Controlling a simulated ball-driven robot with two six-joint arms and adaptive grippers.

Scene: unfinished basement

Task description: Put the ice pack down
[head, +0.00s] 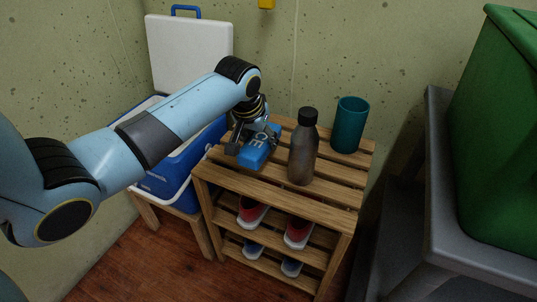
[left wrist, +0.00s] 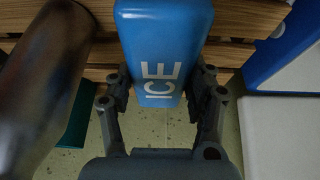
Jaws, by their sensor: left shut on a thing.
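The blue ice pack (head: 258,150) is at the left part of the top of a slatted wooden rack (head: 277,189). I cannot tell whether it rests on the slats or hangs just above them. My left gripper (head: 250,136) is above it and shut on it. In the left wrist view the ice pack (left wrist: 163,50) shows white ICE lettering, with its near end between the two fingers (left wrist: 161,92). My right gripper is not in view.
A dark metal bottle (head: 303,150) stands right of the ice pack, and a teal cup (head: 349,125) behind it. An open blue cooler (head: 176,172) is at the left. Shoes (head: 299,232) fill the lower shelves. A green bin (head: 500,140) stands on a grey table at right.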

